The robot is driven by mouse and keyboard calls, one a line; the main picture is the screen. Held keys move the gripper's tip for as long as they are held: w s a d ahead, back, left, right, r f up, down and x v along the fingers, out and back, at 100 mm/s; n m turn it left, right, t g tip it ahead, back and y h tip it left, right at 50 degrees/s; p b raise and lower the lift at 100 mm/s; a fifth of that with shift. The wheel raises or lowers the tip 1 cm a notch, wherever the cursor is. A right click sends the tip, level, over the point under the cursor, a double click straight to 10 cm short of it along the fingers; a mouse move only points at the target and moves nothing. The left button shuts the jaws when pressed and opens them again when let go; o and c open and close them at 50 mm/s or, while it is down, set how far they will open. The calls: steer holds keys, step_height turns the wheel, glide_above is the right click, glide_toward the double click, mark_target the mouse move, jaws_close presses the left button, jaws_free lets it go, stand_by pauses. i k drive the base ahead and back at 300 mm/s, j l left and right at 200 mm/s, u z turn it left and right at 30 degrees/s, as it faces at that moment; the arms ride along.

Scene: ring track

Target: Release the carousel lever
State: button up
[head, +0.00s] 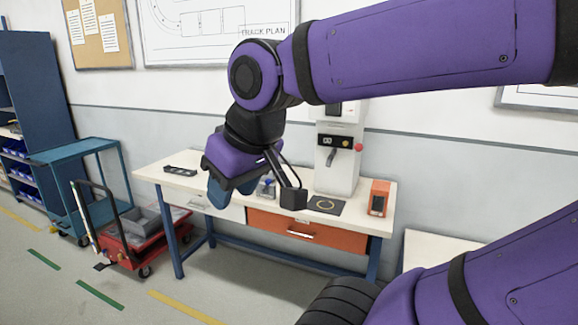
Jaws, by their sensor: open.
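My gripper (230,188) hangs in front of the workbench (155,173) and points downward, open, with nothing seen between its fingers. A white machine (338,170) stands at the back of the bench, right of my gripper, with its top hidden by my arm. A small red knob (359,147) sticks out beside its black front panel (334,142). I cannot tell whether this is the carousel lever, and no carousel is clearly visible. My gripper is apart from the machine and the knob.
An orange drawer (300,231) is shut. A red cart (130,245) and blue trolley (72,150) stand left.

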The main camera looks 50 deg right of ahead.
mark_target(269, 182)
steer(key=z, duration=1.2)
